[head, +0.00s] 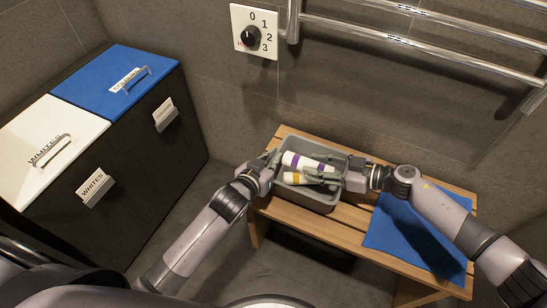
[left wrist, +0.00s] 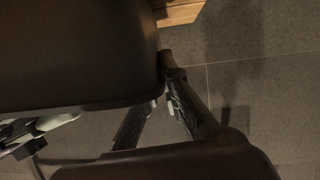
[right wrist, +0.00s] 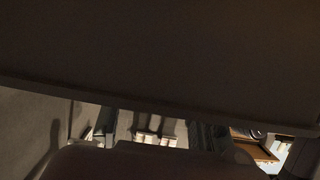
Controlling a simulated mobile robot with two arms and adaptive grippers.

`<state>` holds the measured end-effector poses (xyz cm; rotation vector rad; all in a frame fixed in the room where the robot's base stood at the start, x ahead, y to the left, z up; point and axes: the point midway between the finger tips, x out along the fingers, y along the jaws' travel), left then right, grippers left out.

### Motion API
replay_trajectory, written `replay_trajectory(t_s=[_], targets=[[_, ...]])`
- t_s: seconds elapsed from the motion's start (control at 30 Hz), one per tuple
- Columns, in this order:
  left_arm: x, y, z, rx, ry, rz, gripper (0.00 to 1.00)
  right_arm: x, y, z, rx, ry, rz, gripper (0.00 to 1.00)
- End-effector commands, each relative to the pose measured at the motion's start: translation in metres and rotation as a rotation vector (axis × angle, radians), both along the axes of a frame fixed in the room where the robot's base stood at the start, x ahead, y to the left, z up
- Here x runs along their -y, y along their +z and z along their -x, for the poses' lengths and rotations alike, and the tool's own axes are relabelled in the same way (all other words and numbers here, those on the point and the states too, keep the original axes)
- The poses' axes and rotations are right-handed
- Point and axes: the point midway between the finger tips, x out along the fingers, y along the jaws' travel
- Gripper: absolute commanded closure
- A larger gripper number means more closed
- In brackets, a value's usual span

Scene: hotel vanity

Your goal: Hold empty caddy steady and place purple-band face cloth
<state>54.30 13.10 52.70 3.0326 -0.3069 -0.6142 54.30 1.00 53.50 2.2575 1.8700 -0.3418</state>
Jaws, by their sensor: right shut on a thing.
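The grey caddy (head: 322,199) stands on the wooden bench. It is not empty: a rolled white cloth with an orange band (head: 291,178) lies in its near part. The white roll with purple bands, the purple-band face cloth (head: 303,161), lies beside it on the far side, within the rim. My right gripper (head: 318,177) reaches in over the right rim and is shut, apparently on the purple-band cloth; its fingers hide part of both rolls. My left gripper (head: 271,158) is at the caddy's left rim; the left wrist view does not show its closure clearly.
A blue mat (head: 410,235) lies on the bench's right part under my right arm. Blue-lidded (head: 105,75) and white-lidded (head: 50,140) hampers stand at left. A dial (head: 252,37) and towel rails (head: 420,40) are on the wall behind.

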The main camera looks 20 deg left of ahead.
Motion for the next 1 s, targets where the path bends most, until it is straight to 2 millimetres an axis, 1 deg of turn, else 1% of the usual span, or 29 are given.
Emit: replay_trajectory(t_s=[0.2, 0.47, 0.5, 0.83, 1.0], targets=[[-0.0001, 0.0001, -0.0001, 0.000, 0.000, 0.000, 1.00, 0.0001, -0.0114, 0.0001, 0.000, 0.000, 0.000, 0.86], [-0.0001, 0.0001, -0.0001, 0.000, 0.000, 0.000, 1.00, 0.0001, -0.0122, 0.0003, 0.001, 0.000, 0.000, 0.86], [-0.0001, 0.0001, -0.0001, 0.000, 0.000, 0.000, 1.00, 0.0001, -0.0122, 0.0003, 0.001, 0.000, 0.000, 0.61], [-0.0001, 0.0001, -0.0001, 0.000, 0.000, 0.000, 1.00, 0.0002, -0.0122, 0.0002, 0.001, 0.000, 0.000, 0.39], [-0.0001, 0.0002, -0.0001, 0.000, 0.000, 0.000, 1.00, 0.0003, -0.0122, 0.0003, 0.001, 0.000, 0.000, 0.39]])
